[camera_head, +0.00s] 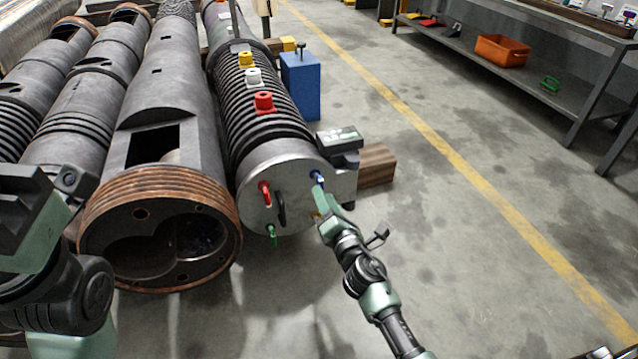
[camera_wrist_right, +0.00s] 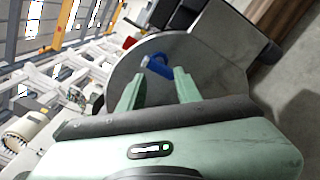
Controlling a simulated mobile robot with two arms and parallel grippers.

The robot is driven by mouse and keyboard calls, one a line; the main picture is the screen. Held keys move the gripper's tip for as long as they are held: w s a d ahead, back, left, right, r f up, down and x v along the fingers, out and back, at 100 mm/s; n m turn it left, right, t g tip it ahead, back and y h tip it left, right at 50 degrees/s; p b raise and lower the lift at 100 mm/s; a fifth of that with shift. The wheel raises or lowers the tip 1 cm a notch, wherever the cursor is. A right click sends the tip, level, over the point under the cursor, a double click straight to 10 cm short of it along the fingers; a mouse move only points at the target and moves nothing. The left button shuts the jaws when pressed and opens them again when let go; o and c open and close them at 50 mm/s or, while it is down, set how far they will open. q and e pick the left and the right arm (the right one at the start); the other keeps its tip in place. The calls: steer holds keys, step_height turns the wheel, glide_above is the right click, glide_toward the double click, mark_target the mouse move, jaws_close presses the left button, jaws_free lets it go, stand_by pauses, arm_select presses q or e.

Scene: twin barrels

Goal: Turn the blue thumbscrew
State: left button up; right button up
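The blue thumbscrew (camera_head: 317,177) sticks out from the upper right of the round metal end face (camera_head: 295,205) of the ribbed barrel. It also shows in the right wrist view (camera_wrist_right: 157,66), just beyond the fingertips and roughly between them. My right gripper (camera_head: 323,190) is at the end face by the thumbscrew. In the wrist view its two green fingers (camera_wrist_right: 158,80) are apart, with nothing clamped between them. Whether a finger touches the thumbscrew I cannot tell. My left arm shows at the left edge of the head view, but its fingers do not show.
The same face carries a red screw (camera_head: 265,190), a black handle (camera_head: 281,208) and a green screw (camera_head: 272,236). A copper-rimmed barrel (camera_head: 160,200) lies to the left. A grey box (camera_head: 340,138) and a wooden block (camera_head: 377,165) sit right of the face. Floor farther right is clear.

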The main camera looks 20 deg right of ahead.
mark_target(318, 180)
steer(key=n, duration=1)
steer(key=shift+d+f, duration=0.1)
steer(key=shift+d, duration=0.1)
steer(key=shift+w+a+b, duration=0.15)
steer(key=shift+w+b, duration=0.3)
steer(key=shift+w, duration=2.05)
steer(key=shift+c, duration=0.3)
